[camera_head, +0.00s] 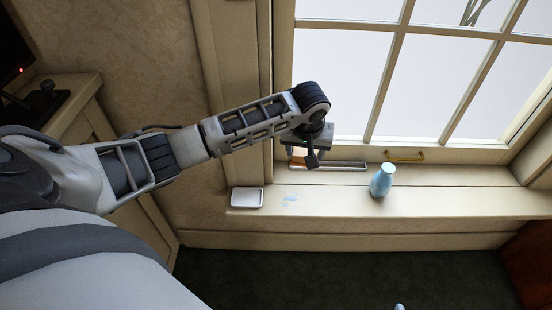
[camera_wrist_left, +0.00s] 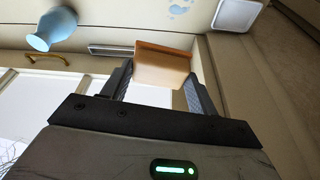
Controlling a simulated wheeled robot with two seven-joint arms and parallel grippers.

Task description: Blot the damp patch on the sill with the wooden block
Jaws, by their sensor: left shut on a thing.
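The damp patch (camera_head: 289,199) is a pale blue smear on the window sill (camera_head: 335,199), near its front left. It also shows at the top of the left wrist view (camera_wrist_left: 180,9). My left gripper (camera_head: 308,158) is over the back left of the sill, behind the patch and apart from it. In the left wrist view its two fingers are shut on the wooden block (camera_wrist_left: 163,66), a tan block with an orange-brown far edge. In the head view the block (camera_head: 298,153) is mostly hidden by the gripper. My right gripper is not in view.
A blue vase (camera_head: 382,180) stands on the sill to the right of the patch. A small white tray (camera_head: 247,197) lies close to its left. A metal vent strip (camera_head: 345,165) and a brass handle (camera_head: 406,157) are along the window. The sill's right part is clear.

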